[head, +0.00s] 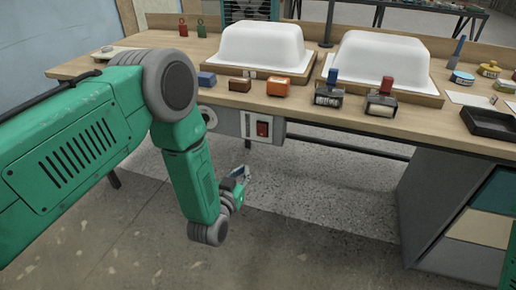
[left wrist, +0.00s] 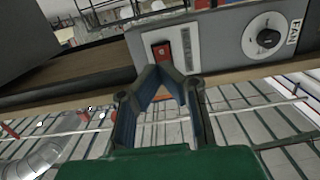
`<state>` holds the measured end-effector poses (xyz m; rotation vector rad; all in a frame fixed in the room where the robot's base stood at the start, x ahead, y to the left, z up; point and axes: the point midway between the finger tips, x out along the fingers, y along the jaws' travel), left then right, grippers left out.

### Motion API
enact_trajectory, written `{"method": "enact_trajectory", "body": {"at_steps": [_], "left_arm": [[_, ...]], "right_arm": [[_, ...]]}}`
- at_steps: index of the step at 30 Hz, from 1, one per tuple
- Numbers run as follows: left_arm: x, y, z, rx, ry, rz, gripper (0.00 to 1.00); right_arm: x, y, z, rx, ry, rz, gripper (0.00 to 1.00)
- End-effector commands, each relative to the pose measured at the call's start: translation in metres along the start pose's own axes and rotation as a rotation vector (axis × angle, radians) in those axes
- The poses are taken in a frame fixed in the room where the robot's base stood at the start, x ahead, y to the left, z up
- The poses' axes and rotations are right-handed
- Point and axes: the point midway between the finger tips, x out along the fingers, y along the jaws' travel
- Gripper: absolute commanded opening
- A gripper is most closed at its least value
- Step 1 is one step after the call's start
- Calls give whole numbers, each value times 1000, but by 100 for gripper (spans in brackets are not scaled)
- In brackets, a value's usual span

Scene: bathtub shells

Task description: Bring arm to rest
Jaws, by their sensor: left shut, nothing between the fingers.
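My left arm is green with grey joints and comes in from the left in the head view. Its gripper (head: 240,176) hangs in front of the workbench (head: 340,113), below the level of its top. In the left wrist view the gripper (left wrist: 158,72) has its fingertips together and holds nothing. The grey control box (head: 262,127) under the bench edge is close behind it; in the left wrist view the box (left wrist: 215,40) shows a red switch (left wrist: 162,52) and a fan dial (left wrist: 267,38). My right gripper is in neither view.
Two white tub shells (head: 262,46) (head: 380,58) sit on wooden boards on the bench. Stamps, small blocks, tins and a black tray (head: 490,124) lie along the front edge. A drawer cabinet (head: 470,215) stands below right. The floor (head: 300,240) in front is clear.

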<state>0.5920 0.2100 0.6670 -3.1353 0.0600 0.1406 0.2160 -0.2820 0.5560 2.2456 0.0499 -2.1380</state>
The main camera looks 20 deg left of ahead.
Motion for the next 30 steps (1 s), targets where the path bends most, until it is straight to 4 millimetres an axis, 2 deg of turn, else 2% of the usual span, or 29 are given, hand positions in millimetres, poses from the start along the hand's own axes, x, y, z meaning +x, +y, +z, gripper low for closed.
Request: {"method": "enact_trajectory", "body": {"at_steps": [5, 8, 11, 14, 15, 18, 21, 25, 27, 30], "left_arm": [[-8, -1, 9, 2, -52, 6, 0], [-35, -5, 34, 8, -211, 23, 0], [-88, -13, 70, 13, -461, 40, 0], [-158, -25, 100, 18, -739, 46, 0], [-187, -29, 108, 18, -842, 45, 0], [-255, -40, 117, 19, -1068, 35, 0], [-310, -48, 117, 18, -1243, 23, 0], [-355, -55, 112, 17, -1380, 10, 0], [-366, -56, 111, 16, -1416, 6, 0], [-372, -57, 110, 15, -1434, 4, 0]], "right_arm": [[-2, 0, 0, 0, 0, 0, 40], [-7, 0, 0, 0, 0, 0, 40], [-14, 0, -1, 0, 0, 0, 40], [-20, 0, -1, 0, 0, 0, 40], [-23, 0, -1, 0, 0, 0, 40], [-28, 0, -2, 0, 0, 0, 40], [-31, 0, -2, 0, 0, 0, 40], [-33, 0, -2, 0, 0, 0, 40], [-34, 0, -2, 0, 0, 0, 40], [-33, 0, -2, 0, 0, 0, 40]]}}
